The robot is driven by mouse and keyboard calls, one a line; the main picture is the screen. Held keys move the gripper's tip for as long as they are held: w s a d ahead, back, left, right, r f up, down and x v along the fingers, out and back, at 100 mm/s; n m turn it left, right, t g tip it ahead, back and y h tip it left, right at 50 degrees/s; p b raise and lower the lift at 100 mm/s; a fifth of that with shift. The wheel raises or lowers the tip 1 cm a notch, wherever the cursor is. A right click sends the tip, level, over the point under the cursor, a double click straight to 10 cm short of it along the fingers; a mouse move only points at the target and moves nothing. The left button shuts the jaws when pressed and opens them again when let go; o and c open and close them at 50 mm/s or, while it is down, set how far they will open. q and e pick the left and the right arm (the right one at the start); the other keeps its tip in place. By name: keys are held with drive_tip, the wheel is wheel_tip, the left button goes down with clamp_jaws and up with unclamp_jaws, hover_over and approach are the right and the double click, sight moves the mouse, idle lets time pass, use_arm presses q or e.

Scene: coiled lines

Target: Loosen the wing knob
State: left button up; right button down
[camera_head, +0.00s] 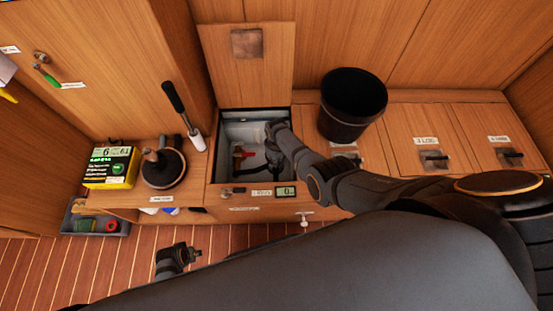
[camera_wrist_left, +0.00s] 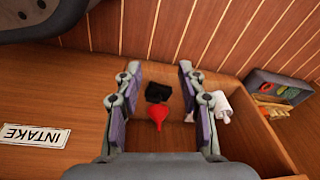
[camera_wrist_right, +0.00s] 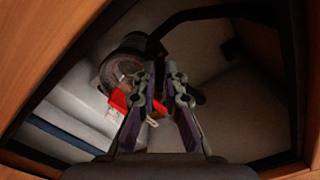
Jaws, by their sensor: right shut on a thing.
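My right gripper (camera_head: 275,130) reaches down into an open square locker (camera_head: 222,150) in the bench. In the right wrist view its fingertips (camera_wrist_right: 165,72) are close together on a small dark part, which I take to be the wing knob, mostly hidden between them. It sits at the side of a dark round strainer (camera_wrist_right: 125,65) with a glassy top. A red lever (camera_wrist_right: 122,102) and a pale tag lie beside it. My left gripper (camera_head: 182,255) hangs over the floor at the front; in the left wrist view (camera_wrist_left: 158,78) it is open and empty.
The locker's lid (camera_head: 247,75) stands open behind it. A black bucket (camera_head: 352,103) stands right of the locker.

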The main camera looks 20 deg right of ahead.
drive_tip(key=n, duration=0.2)
drive_tip(key=shift+n, duration=0.4)
drive_tip(key=n, duration=0.2)
drive_tip(key=shift+n, duration=0.4)
use_arm(q)
drive_tip(key=shift+s+a+f+p, duration=0.15)
drive_tip(key=shift+s+f, duration=0.1)
drive_tip(key=shift+f, duration=0.15)
drive_tip(key=shift+s+a+f+p, duration=0.1)
drive_tip(key=shift+s+f+p, duration=0.1)
drive_tip(key=shift+f, duration=0.15)
use_arm(e)
drive_tip(key=shift+w+n, duration=0.1)
drive_tip(key=shift+n, duration=0.7)
use_arm(q)
drive_tip(key=shift+s+f, duration=0.15)
drive_tip(key=shift+s, duration=0.1)
use_arm(e)
drive_tip(key=c, duration=1.4)
unclamp_jaws()
drive_tip(key=shift+c, duration=0.2)
use_arm(q)
drive_tip(key=shift+w, duration=0.25)
drive_tip(key=shift+s+a, duration=0.1)
use_arm(e)
wheel_tip(320, 180, up, 12)
